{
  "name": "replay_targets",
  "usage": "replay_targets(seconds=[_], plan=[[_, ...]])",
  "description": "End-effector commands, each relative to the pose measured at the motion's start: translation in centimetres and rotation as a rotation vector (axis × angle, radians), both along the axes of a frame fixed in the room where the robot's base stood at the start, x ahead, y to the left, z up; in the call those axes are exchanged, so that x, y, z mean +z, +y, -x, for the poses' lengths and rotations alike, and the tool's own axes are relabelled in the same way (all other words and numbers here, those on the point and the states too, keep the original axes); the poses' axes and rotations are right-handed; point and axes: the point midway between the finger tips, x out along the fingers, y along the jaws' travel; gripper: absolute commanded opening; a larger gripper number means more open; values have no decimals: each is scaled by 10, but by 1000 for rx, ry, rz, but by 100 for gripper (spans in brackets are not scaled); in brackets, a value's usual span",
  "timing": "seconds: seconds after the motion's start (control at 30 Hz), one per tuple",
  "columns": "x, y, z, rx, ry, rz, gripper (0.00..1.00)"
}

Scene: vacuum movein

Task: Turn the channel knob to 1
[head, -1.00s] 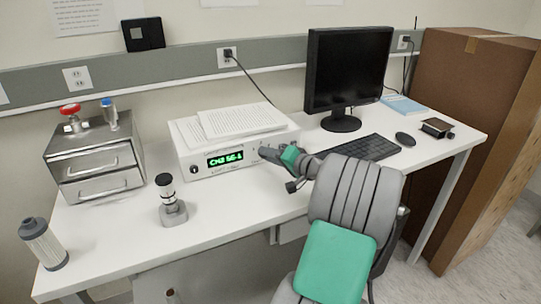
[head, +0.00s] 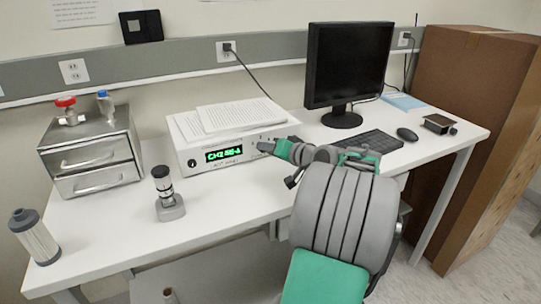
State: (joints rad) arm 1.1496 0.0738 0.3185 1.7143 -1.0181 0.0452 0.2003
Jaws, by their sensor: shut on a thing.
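The white controller box (head: 190,148) stands at the back of the bench. Its green display (head: 224,154) starts with "CH", but the characters after it are too small to read surely. A black knob (head: 193,163) sits left of the display, clear of my gripper. My gripper (head: 264,147) is at the right part of the front panel, shut on what appears to be the channel knob. The fingers and hand hide that knob and its marks, so I cannot see where its pointer stands.
Papers (head: 236,117) lie on the box. The monitor (head: 346,70), keyboard (head: 366,147) and mouse (head: 407,134) are to the right. A metal drawer unit (head: 93,157), a small gauge (head: 167,195) and a filter cylinder (head: 35,238) are to the left. The bench front is clear.

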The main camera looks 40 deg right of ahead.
Motion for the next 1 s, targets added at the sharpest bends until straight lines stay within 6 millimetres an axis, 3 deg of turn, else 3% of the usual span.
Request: replay_targets(seconds=[0.03, 0.6, 1.0], plan=[[-7, 2, 0, 1, 13, 43, 0], [-7, 6, -2, 3, 155, 518, 0], [-3, 7, -2, 1, 203, 669, 0]])
